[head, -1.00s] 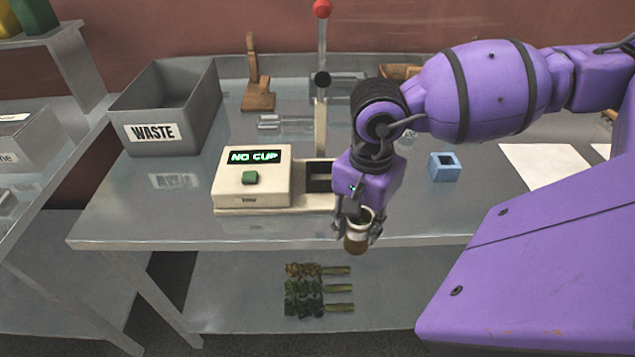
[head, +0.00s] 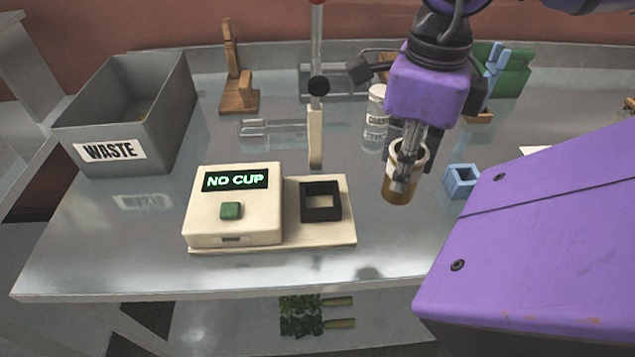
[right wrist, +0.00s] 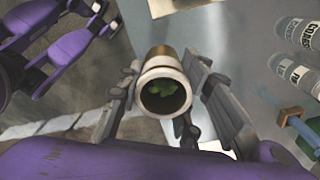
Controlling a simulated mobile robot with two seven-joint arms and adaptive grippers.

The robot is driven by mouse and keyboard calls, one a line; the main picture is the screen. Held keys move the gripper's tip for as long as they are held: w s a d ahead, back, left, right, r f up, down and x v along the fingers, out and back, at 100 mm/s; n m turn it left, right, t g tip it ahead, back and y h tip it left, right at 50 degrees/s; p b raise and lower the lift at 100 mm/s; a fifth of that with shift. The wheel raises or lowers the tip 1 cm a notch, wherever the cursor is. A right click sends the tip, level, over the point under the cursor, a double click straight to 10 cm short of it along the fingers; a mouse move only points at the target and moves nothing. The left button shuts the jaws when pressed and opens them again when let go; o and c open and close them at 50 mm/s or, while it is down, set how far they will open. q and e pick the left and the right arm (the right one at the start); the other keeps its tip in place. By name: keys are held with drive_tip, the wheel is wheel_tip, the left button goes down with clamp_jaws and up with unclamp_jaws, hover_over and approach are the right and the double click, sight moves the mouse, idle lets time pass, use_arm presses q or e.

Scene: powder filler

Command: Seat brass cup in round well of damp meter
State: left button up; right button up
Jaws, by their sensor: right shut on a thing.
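The cup (head: 398,190), pale at the rim and brass-brown below, is held in my right gripper (head: 408,160), which is shut on it. The cup is roughly upright, in the air to the right of the damp meter (head: 235,215). In the right wrist view the cup (right wrist: 163,75) sits between the fingers, with green bits inside it. The meter is cream, with a green button and a display reading NO CUP. On its right plate is a raised black frame (head: 321,214), square in outline; no round well can be made out. My left gripper is not in view.
A grey WASTE bin (head: 165,125) stands at the left. A lever post (head: 316,135) rises behind the meter. A wooden stand (head: 240,95), a labelled jar (head: 376,115) and a blue square holder (head: 462,181) stand around. The table (head: 130,255) in front of the meter is clear.

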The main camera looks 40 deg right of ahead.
drive_tip(key=shift+w+d, duration=0.1)
drive_tip(key=shift+w, duration=0.2)
drive_tip(key=shift+w+a+f+b, duration=0.4)
drive_tip(key=shift+w+a+f, duration=0.55)
drive_tip(key=shift+w+f, duration=1.2)
drive_tip(key=shift+w+a+f+b, duration=0.45)
drive_tip(key=shift+w+a+f, duration=0.45)
drive_tip(key=shift+w+f, duration=1.2)
drive_tip(key=shift+w+a+f+b, duration=0.4)
drive_tip(key=shift+w+a+f, duration=0.55)
drive_tip(key=shift+w+f, duration=1.15)
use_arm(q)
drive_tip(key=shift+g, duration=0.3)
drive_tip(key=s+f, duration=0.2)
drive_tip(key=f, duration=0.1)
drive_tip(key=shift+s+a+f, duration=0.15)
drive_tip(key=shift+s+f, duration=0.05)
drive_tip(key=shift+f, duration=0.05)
use_arm(e)
drive_tip(key=shift+s, duration=0.15)
drive_tip(key=shift+f, duration=0.1)
